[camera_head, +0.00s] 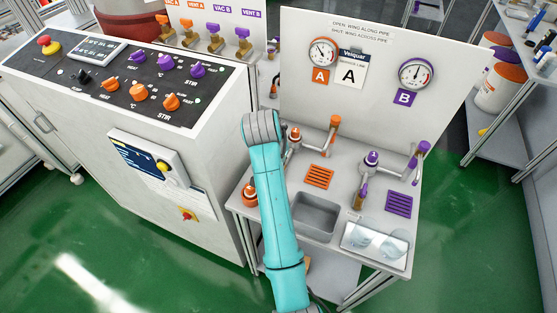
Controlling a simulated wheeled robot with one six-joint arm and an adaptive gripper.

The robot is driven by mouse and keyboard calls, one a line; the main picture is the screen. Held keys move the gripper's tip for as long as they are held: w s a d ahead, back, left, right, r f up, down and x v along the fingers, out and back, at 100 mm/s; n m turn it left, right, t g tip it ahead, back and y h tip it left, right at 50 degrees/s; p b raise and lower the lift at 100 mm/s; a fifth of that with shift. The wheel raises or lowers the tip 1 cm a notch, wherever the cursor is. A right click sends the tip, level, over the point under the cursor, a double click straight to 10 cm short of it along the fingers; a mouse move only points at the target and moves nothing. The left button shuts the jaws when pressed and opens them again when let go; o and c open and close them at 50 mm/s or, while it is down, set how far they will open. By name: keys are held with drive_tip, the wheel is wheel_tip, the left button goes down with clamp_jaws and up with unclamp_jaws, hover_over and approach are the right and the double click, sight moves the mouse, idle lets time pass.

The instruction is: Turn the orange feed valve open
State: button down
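An orange-marked fitting (294,134) stands on the bench at the back, partly behind my teal arm. An orange-topped lever (335,122) rises to its right. The lower front of this orange station is hidden by my arm, so I cannot make out the feed valve's wing or how it is turned. My arm crosses the bench's left part and ends at a grey joint (262,127). My gripper does not show.
A purple-marked fitting (371,159) with brass below stands to the right. A grey basin (314,215) and a clear-domed tray (375,245) are in front. A panel (440,110) with gauges closes the back. A control cabinet (150,75) stands left. An orange object (250,192) is beside my arm.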

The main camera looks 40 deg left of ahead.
drive_tip(key=shift+s+d+f, duration=0.1)
drive_tip(key=shift+s+f, duration=0.05)
drive_tip(key=shift+f, duration=0.25)
drive_tip(key=c, duration=1.2)
unclamp_jaws()
drive_tip(key=shift+r, duration=0.1)
drive_tip(key=shift+r, duration=0.25)
drive_tip(key=v, duration=0.7)
